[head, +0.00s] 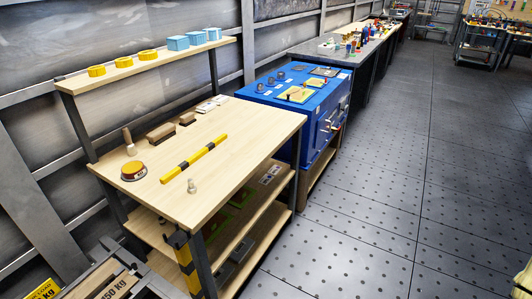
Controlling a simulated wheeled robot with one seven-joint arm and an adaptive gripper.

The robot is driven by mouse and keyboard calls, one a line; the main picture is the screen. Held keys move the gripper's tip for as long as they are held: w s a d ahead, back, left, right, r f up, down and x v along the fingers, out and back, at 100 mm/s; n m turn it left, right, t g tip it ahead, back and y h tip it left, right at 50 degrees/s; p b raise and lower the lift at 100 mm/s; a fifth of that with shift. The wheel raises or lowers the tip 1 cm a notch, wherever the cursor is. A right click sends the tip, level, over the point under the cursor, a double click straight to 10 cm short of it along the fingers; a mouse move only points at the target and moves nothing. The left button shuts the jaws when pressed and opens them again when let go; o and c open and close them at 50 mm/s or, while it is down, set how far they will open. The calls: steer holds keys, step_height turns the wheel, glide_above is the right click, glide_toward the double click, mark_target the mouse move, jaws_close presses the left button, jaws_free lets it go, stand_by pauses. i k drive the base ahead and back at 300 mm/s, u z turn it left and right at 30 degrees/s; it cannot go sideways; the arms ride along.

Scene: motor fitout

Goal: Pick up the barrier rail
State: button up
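The barrier rail (194,158) is a thin straight bar with yellow and black bands. It lies flat and diagonally on the light wooden top of the near workbench (235,123), with its near end to the lower left. Nothing touches it. My gripper is not in view.
On the bench, a round yellow-topped tin (134,170), a brush (129,142) and brown blocks (160,133) lie left of the rail. A small pale fitting (192,186) stands near the front edge. A shelf (150,63) rises behind. A blue cabinet (300,105) adjoins. The floor (390,200) is clear.

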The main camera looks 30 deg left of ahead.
mark_target(167, 178)
steer(key=z, duration=0.8)
steer(key=i, duration=1.85)
steer(key=u, duration=3.05)
